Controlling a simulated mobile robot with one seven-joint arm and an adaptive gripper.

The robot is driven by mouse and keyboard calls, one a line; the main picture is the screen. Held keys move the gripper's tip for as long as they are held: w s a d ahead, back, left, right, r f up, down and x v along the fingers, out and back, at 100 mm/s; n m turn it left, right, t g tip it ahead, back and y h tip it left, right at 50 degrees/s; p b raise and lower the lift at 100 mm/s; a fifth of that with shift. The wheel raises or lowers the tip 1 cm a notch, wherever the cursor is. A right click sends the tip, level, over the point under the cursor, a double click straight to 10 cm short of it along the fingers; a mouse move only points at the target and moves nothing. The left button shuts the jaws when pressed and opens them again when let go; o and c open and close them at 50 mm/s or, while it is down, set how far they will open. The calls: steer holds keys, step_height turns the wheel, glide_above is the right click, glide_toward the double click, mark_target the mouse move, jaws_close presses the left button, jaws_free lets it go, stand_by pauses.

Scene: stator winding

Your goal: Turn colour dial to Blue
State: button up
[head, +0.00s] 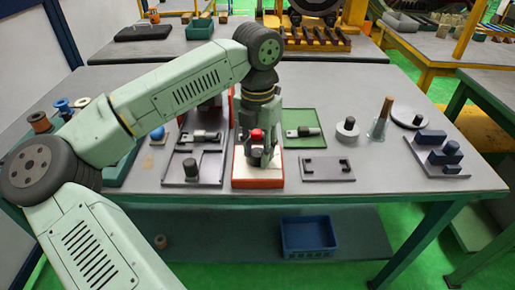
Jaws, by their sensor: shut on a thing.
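A red box with a pale top (243,178) sits near the front middle of the table. My gripper (257,163) points down onto this box and its fingers are closed over the middle of it. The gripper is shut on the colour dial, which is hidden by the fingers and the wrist. The dial's colour marks and its present setting cannot be made out.
Left of the box is a grey plate with a dark cylinder (191,164). To the right are a green tray (299,117), a grey plate with black brackets (341,170), and blue blocks (436,137). A blue crate (308,234) stands on the lower shelf.

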steer(key=shift+f+n+b, duration=0.15)
steer(key=shift+n+b, duration=0.25)
steer(key=shift+b, duration=0.15)
steer(key=shift+c, duration=0.3)
steer(key=shift+n+b, duration=0.3)
steer(key=shift+b, duration=0.05)
steer(key=n+b, duration=0.3)
steer(key=shift+f, duration=0.1)
steer(key=n+b, duration=0.2)
steer(key=n, duration=0.1)
steer(key=shift+n, duration=0.4)
steer(key=shift+r+n+b, duration=0.2)
steer(key=shift+n+b, duration=0.75)
steer(key=shift+n, duration=0.75)
steer(key=o, duration=1.1)
steer(key=shift+o, duration=0.2)
